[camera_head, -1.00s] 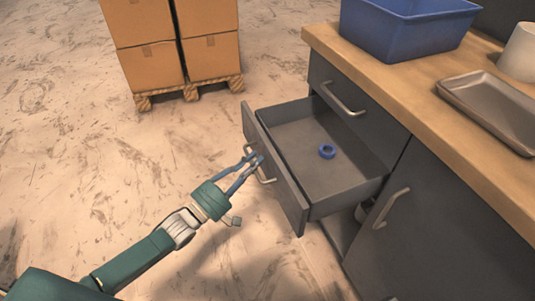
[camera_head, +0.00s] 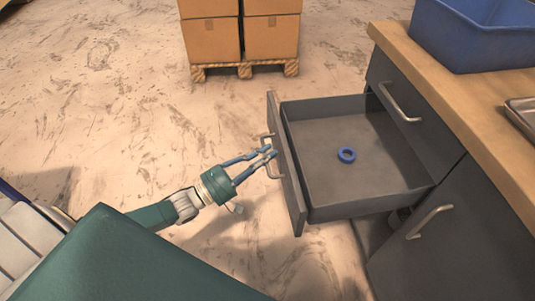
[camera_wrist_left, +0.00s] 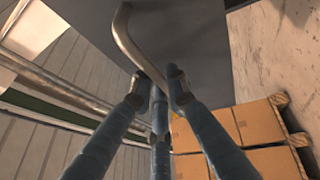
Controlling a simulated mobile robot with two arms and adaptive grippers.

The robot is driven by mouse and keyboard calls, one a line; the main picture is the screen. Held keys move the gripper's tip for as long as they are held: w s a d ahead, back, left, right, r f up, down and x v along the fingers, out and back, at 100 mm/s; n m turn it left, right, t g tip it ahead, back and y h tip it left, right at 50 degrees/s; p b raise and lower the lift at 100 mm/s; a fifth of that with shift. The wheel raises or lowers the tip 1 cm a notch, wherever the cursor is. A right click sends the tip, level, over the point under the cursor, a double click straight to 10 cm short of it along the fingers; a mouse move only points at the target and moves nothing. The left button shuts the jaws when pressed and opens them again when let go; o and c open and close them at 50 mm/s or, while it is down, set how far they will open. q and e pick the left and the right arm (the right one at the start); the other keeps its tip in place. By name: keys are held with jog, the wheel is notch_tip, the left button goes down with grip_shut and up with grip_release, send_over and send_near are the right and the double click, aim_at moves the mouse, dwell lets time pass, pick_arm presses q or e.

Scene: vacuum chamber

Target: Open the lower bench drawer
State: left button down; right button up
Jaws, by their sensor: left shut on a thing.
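The lower bench drawer (camera_head: 366,172) is pulled out from the grey bench, and its inside shows. A blue ring (camera_head: 346,155) lies on its floor. My left gripper (camera_head: 268,152) is at the outer face of the drawer front, its blue fingers shut on the drawer handle (camera_head: 269,141). In the left wrist view the curved metal handle (camera_wrist_left: 126,38) runs down between the fingertips (camera_wrist_left: 160,84), which partly hide it. My right gripper is not in view.
The upper drawer, with its handle (camera_head: 399,103), is shut above. A cupboard door handle (camera_head: 430,221) is at the right. A blue bin (camera_head: 475,35) and a metal tray (camera_head: 522,112) are on the wooden worktop (camera_head: 455,97). Cardboard boxes (camera_head: 240,35) on a pallet stand behind. The floor left of the drawer is clear.

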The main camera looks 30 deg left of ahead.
pick_arm(q)
jog(key=c, duration=1.7)
grip_release()
jog(key=shift+o, duration=0.2)
jog(key=shift+s, duration=0.1)
jog(key=v, duration=1.2)
